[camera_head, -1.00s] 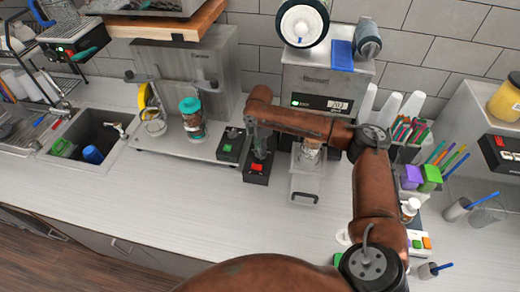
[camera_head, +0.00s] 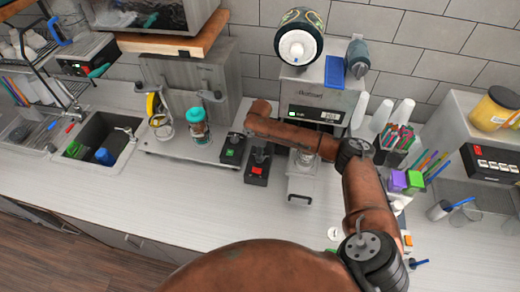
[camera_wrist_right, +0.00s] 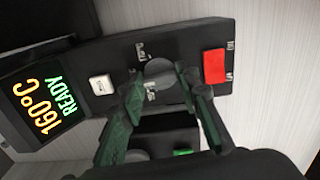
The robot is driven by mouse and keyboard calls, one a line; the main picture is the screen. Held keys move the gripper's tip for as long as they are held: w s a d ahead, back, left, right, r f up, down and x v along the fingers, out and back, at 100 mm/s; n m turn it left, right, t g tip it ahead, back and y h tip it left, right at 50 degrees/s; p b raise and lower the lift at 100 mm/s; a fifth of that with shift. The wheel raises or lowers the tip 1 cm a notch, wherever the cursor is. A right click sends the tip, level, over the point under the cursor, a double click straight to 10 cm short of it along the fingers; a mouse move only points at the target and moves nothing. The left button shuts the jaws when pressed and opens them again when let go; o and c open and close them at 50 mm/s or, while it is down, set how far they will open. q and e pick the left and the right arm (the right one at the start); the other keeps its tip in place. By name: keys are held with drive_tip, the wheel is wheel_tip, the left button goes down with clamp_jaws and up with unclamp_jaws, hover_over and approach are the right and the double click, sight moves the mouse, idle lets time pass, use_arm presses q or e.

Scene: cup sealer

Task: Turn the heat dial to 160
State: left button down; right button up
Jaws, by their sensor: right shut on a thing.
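The heat dial (camera_wrist_right: 158,72) is a round grey knob on a black control box (camera_wrist_right: 123,47), seen in the right wrist view. My right gripper (camera_wrist_right: 161,82) is shut on the dial, with one green-lit finger on each side of it. The display (camera_wrist_right: 45,105) on the box reads 160°C and READY. In the head view, my right gripper (camera_head: 260,152) points down at the control box (camera_head: 256,178), and the arm hides the dial there. My left gripper is not in view.
A red switch (camera_wrist_right: 216,66) and a white button (camera_wrist_right: 102,85) flank the dial. The sealing machine (camera_head: 318,98) is behind to the right. The counter in front (camera_head: 190,205) is clear.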

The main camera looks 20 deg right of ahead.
drive_tip(key=shift+m+p, duration=0.5)
drive_tip(key=shift+p, duration=0.05)
drive_tip(key=o, duration=1.2)
drive_tip(key=shift+c, duration=0.2)
wheel_tip(320, 180, up, 12)
